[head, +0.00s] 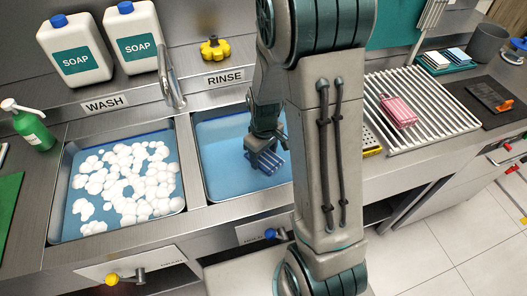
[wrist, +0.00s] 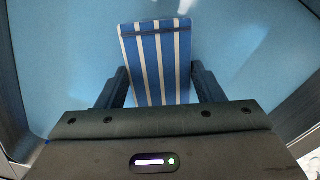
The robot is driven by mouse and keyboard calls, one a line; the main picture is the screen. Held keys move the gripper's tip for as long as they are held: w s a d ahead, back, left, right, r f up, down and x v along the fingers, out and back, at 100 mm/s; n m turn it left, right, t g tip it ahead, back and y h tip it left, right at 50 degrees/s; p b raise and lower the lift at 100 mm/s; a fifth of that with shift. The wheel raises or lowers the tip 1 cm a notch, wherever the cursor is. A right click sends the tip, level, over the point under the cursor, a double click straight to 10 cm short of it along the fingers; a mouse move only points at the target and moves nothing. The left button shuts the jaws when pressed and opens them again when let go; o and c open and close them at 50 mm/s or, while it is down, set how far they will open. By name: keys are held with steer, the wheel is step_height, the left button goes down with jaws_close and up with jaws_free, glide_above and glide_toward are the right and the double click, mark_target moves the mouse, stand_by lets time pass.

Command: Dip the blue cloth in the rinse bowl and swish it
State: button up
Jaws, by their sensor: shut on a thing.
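The blue cloth has white stripes and shows in the wrist view (wrist: 157,60) between my two fingers. My gripper (wrist: 160,88) is shut on it. In the head view my gripper (head: 264,154) points down inside the rinse bowl (head: 222,140), the blue-watered basin under the RINSE label. The cloth (head: 268,162) is at or just in the water there; how deep it sits I cannot tell. My arm hides the right part of the basin.
The wash basin (head: 68,190) with white foam lies to the left, past a metal divider. A tap (head: 172,80) stands behind. A drying rack (head: 440,120) with a pink striped cloth (head: 398,110) is at the right. Soap bottles (head: 75,55) stand at the back left.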

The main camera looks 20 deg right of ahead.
steer(key=shift+f+b, duration=2.2)
steer(key=shift+f, duration=0.9)
steer(key=shift+d, duration=1.05)
steer(key=shift+a, duration=2.15)
steer(key=shift+d+b, duration=0.4)
steer(key=shift+d, duration=1.8)
step_height(320, 180, up, 16)
steer(key=p, duration=1.1)
steer(key=shift+p, duration=0.4)
